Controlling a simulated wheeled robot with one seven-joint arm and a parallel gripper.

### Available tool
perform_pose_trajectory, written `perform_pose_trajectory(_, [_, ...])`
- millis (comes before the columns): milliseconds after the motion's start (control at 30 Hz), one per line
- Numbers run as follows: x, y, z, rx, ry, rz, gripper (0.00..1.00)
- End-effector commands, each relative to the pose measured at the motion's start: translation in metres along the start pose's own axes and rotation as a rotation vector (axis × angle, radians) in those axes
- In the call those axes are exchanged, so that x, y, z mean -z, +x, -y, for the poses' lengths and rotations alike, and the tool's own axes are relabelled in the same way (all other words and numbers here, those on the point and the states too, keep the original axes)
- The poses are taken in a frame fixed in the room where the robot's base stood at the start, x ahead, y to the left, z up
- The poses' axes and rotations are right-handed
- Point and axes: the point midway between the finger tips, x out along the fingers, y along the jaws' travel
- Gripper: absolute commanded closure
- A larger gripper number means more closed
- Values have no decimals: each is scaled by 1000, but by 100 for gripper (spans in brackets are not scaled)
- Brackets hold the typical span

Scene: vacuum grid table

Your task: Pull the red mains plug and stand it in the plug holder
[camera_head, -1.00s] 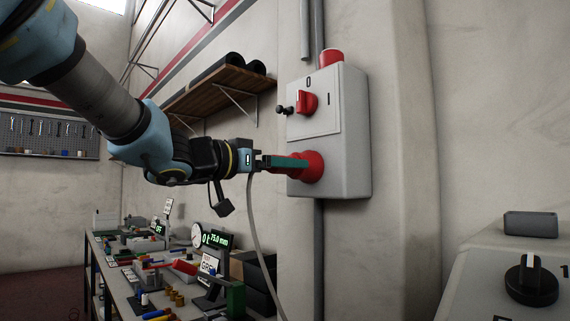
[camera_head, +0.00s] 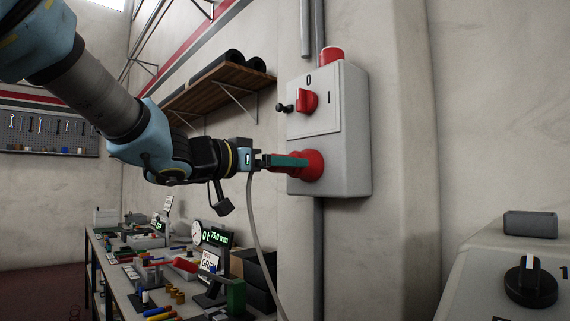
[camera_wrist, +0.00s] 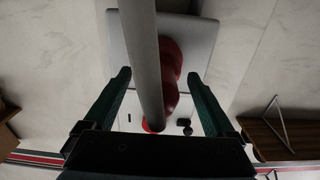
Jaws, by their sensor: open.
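The red mains plug (camera_head: 313,165) sits at the red socket on the lower front of the grey switch box (camera_head: 355,150). In the wrist view the red plug (camera_wrist: 171,62) shows behind a thick grey cable (camera_wrist: 148,65). My gripper (camera_head: 303,162) is open, its green fingers level with the plug and reaching to it. In the wrist view the fingers of my gripper (camera_wrist: 160,75) stand either side of the plug and cable, with gaps visible. The plug's seating in the socket is hidden. I cannot pick out the plug holder.
A red rotary switch (camera_head: 307,102) is on the box above the plug, with a red dome (camera_head: 331,56) on top. The grey cable (camera_head: 254,215) hangs below my gripper. A wooden shelf (camera_head: 220,84) and a cluttered bench (camera_head: 130,296) are to the left; a grey console (camera_head: 480,285) is lower right.

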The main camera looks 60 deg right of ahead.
Motion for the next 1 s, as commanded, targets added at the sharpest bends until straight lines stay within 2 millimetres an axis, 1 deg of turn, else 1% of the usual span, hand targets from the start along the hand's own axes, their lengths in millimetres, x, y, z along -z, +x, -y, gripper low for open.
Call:
perform_pose_trajectory(800, [0,0,0,0,-1,0,10])
perform_pose_trajectory(867, [0,0,0,0,-1,0,16])
perform_pose_trajectory(1000, [0,0,0,0,0,0,31])
